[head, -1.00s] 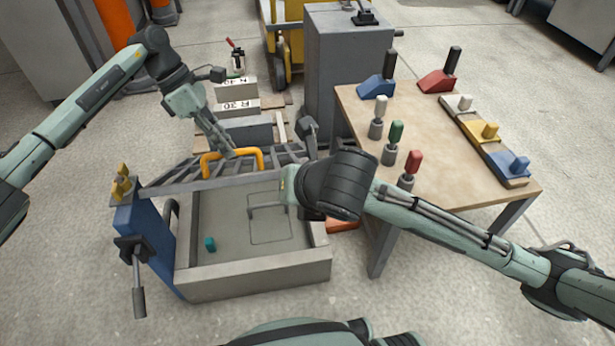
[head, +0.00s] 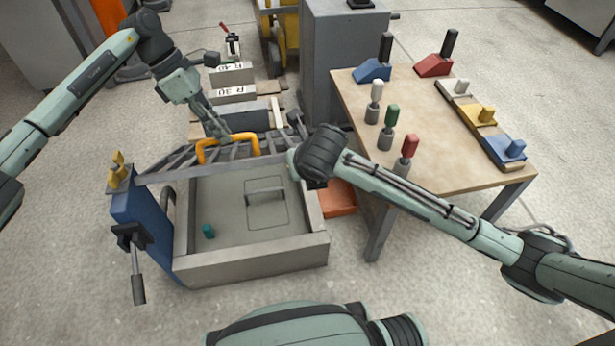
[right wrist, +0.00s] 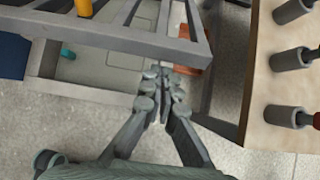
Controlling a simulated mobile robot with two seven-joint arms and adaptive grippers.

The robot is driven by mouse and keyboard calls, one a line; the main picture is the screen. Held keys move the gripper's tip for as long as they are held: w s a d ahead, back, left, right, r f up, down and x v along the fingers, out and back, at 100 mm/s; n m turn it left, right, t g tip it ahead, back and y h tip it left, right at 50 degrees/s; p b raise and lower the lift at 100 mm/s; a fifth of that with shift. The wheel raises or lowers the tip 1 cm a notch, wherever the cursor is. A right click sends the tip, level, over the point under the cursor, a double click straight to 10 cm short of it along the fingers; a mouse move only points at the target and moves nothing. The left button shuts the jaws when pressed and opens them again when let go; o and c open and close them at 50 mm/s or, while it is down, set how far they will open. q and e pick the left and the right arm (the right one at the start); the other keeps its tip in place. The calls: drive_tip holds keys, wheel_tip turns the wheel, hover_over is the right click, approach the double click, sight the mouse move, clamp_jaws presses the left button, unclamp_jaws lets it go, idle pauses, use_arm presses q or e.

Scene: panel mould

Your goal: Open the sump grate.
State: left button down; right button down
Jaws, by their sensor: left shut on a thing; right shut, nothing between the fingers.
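The grey barred sump grate (head: 180,166) is tilted up over the back of the open grey box (head: 250,265), its near edge raised above the rim. My left gripper (head: 225,134) is shut on the grate's yellow handle (head: 201,152). My right gripper is shut and empty; in the right wrist view its fingertips (right wrist: 163,88) are close to the grate frame (right wrist: 110,37), and I cannot tell if they touch. In the head view my right wrist mostly hides those fingers. Inside the box are a teal block (head: 208,231) and a flat panel with a grey handle (head: 265,191).
A blue post (head: 145,235) with a yellow piece (head: 117,170) stands left of the box. A wooden table (head: 430,135) with coloured handled tools is at right. An orange tray (head: 338,198) lies between. Weights marked R 30 (head: 232,94) are behind.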

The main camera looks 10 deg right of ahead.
use_arm(q)
drive_tip(key=shift+w+a+f, duration=0.15)
drive_tip(key=shift+w+f, duration=0.1)
drive_tip(key=shift+w, duration=0.05)
use_arm(e)
drive_tip(key=shift+w+r, duration=0.4)
drive_tip(key=shift+r, duration=0.1)
use_arm(q)
drive_tip(key=shift+f, duration=0.1)
use_arm(e)
drive_tip(key=shift+w+r, duration=0.85)
drive_tip(key=shift+r, duration=0.25)
use_arm(q)
drive_tip(key=shift+s+f, duration=0.15)
use_arm(e)
drive_tip(key=shift+w+r, duration=0.15)
drive_tip(key=shift+r, duration=0.05)
use_arm(q)
drive_tip(key=c, duration=1.5)
unclamp_jaws()
drive_tip(key=shift+c, duration=0.2)
use_arm(e)
drive_tip(key=shift+f, duration=0.1)
